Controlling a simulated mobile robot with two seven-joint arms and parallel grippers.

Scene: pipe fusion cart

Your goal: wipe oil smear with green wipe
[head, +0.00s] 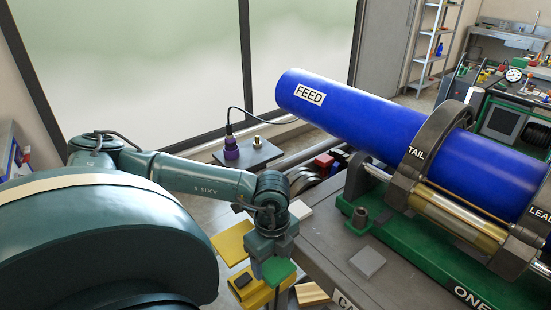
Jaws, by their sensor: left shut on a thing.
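My left gripper (272,262) comes in from the left and points down near the cart's left edge. It is shut on a green piece, which looks like the green wipe (279,271), just above yellow blocks (252,292). The gripper and wrist partly hide what lies below. I cannot make out an oil smear on any surface. My right gripper is not in view.
A blue pipe marked FEED (350,108) passes through the dark TAIL clamp (424,150) on a green base (400,239). A grey block (367,262) lies on the cart top (335,240).

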